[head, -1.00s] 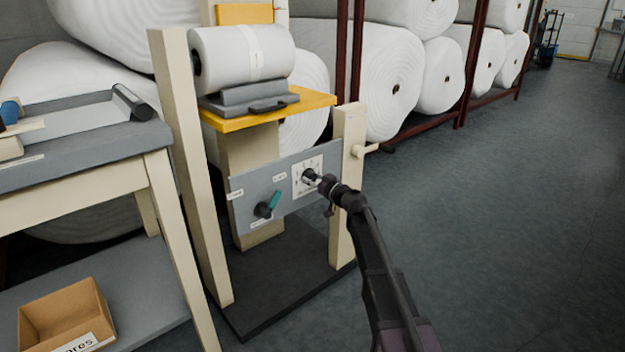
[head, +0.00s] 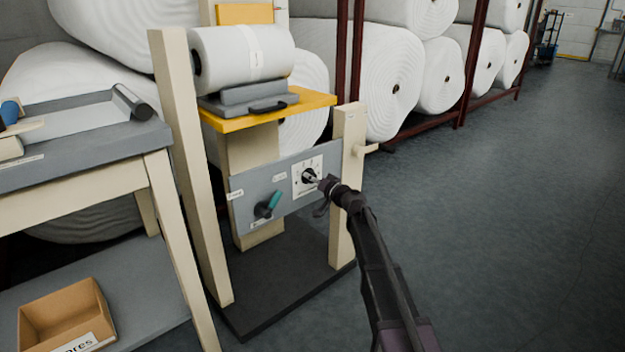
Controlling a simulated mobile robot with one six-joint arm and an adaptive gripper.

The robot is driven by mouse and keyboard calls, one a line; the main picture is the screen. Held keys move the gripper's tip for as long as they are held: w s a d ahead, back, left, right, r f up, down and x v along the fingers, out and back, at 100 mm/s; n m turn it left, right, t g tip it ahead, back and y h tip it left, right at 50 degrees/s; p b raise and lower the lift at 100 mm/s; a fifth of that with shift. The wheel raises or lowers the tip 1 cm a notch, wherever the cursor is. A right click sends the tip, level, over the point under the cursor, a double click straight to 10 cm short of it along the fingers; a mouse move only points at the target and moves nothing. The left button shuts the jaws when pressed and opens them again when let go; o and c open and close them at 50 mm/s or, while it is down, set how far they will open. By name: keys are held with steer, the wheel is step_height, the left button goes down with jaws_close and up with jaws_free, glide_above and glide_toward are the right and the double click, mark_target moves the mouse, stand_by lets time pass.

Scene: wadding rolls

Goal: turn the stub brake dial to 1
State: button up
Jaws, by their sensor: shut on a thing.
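The stub brake dial (head: 308,175) is a dark knob on a white square plate, at the right end of the grey panel (head: 240,190). The marks on the plate are too small to read. My gripper (head: 317,180) reaches the dial from the lower right and is shut on its knob. The gripper hides part of the knob, so I cannot tell which number it points to.
A teal-handled switch (head: 270,204) sits on the panel left of the dial. A yellow shelf (head: 265,111) with a white roll (head: 240,57) is above. A beige post (head: 345,190) with a peg stands close right. Open floor (head: 500,220) lies to the right.

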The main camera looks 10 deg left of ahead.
steer(key=shift+w+a, duration=0.1)
stand_by(0.3)
steer(key=o, duration=1.2)
steer(key=shift+c, duration=0.2)
steer(key=v, duration=1.2)
